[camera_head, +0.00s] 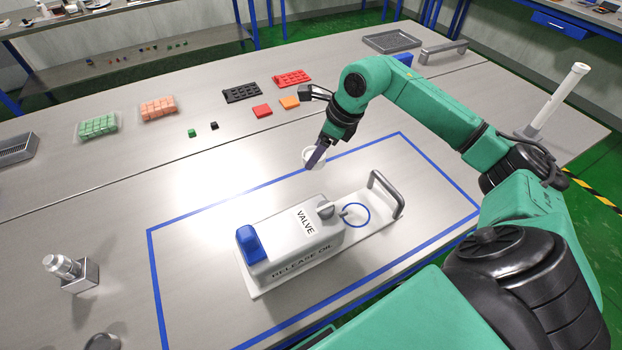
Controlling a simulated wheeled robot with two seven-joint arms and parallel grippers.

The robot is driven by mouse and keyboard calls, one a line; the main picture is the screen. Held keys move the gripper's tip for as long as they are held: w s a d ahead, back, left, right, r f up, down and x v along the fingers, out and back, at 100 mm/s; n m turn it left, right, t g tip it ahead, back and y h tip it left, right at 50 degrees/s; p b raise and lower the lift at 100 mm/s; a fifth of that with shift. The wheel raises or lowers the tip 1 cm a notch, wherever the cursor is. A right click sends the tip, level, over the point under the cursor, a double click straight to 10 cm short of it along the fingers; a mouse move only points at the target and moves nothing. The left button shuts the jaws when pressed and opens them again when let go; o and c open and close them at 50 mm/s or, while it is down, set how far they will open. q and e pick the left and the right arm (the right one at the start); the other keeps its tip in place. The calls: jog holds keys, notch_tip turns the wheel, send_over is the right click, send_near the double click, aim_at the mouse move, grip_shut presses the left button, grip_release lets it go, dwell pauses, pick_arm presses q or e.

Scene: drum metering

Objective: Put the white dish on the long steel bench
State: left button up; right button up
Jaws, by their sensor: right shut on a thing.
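The white dish (308,154) is small and round, and shows near the far blue line on the long steel bench (190,230). My right gripper (318,157) reaches down from the right and is shut on the dish. The fingers hide part of the dish. I cannot tell whether the dish touches the bench or hangs just above it. My left gripper is not in view.
Green blocks (98,125), orange blocks (158,108) and black and red trays lie behind.

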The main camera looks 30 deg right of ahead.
jog(key=f, duration=0.3)
jog(key=f+p, duration=0.1)
jog(key=f, duration=0.3)
jog(key=f+p, duration=0.1)
jog(key=f, duration=0.3)
jog(key=shift+w+f, duration=0.15)
jog(key=shift+w, duration=0.15)
jog(key=shift+f, duration=0.25)
jog(key=shift+w+f, duration=0.1)
jog(key=o, duration=1.4)
jog(key=shift+c, duration=0.2)
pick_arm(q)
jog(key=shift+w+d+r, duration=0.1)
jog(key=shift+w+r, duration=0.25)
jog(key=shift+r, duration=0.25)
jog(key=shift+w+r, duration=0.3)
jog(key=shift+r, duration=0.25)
